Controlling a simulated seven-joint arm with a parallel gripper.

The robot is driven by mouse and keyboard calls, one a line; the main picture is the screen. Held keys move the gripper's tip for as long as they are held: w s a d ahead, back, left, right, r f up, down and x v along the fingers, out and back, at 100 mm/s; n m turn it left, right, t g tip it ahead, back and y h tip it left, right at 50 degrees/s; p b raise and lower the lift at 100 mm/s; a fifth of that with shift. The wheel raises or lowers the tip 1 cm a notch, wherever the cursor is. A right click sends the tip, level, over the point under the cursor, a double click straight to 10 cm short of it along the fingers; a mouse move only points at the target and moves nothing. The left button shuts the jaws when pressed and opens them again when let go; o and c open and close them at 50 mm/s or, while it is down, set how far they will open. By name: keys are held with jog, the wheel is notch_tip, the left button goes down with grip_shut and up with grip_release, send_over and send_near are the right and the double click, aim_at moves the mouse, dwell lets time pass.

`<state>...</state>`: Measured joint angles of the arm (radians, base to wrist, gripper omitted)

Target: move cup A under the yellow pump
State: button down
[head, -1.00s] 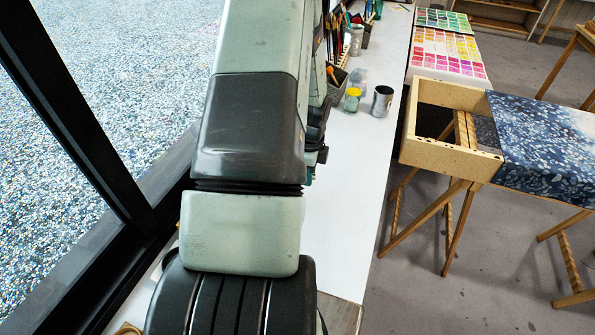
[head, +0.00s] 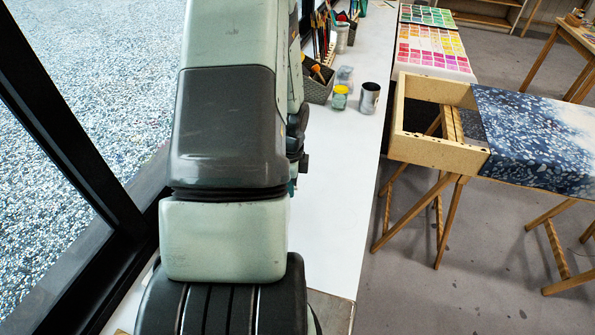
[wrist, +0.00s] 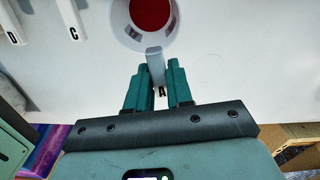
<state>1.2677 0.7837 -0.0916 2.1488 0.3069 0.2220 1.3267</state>
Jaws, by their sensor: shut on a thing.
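A white cup (wrist: 130,30) with red contents shows at the top of the wrist view, partly cut off by the edge. Its handle (wrist: 155,66) points down between my fingers. My gripper (wrist: 157,86) is shut on that handle. The yellow pump is not identifiable in either view. My arm hides the gripper and cup in the head view.
White pieces marked D (wrist: 12,28) and C (wrist: 70,18) lie left of the cup. On the long white table (head: 335,215) stand a yellow-topped jar (head: 339,98), a metal can (head: 369,98) and a brush basket (head: 318,85). A wooden frame (head: 435,152) stands right of the table.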

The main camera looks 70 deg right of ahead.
jog(key=shift+w+a, duration=0.15)
jog(key=shift+a, duration=0.35)
jog(key=shift+w+a, duration=0.1)
jog(key=shift+w, duration=0.1)
jog(key=shift+w+f, duration=0.2)
jog(key=shift+w, duration=0.55)
jog(key=shift+w+f, duration=0.2)
jog(key=shift+w, duration=0.55)
jog(key=shift+w+f, duration=0.2)
jog(key=shift+w, duration=0.55)
jog(key=shift+f, duration=1.1)
jog(key=shift+f, duration=0.4)
jog(key=c, duration=0.9)
grip_release()
notch_tip(320, 180, up, 11)
jog(key=shift+f, duration=0.1)
